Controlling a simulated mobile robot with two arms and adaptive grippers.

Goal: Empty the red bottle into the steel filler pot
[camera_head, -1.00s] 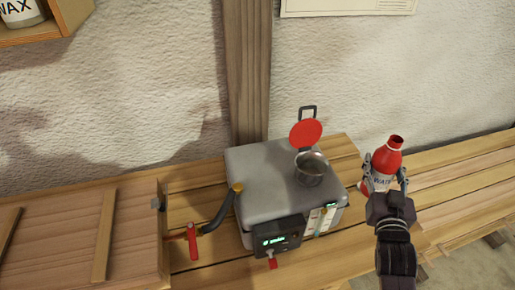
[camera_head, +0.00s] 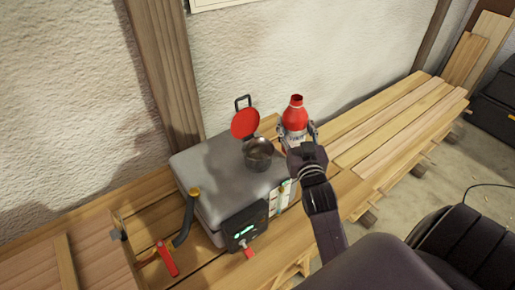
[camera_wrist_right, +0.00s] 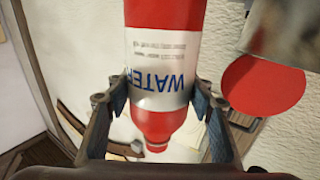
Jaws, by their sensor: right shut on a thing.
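The red bottle (camera_head: 295,115) has an open neck and a white label. The red lid also shows there (camera_wrist_right: 263,88). My left gripper is in neither view.
The grey box (camera_head: 212,177) stands on a plank bench (camera_head: 375,130), with a dark display panel (camera_head: 245,225) in front. A dark hose and a red-handled clamp (camera_head: 168,258) lie to its left. Bench planks to the right are clear. A dark case (camera_head: 495,108) sits far right.

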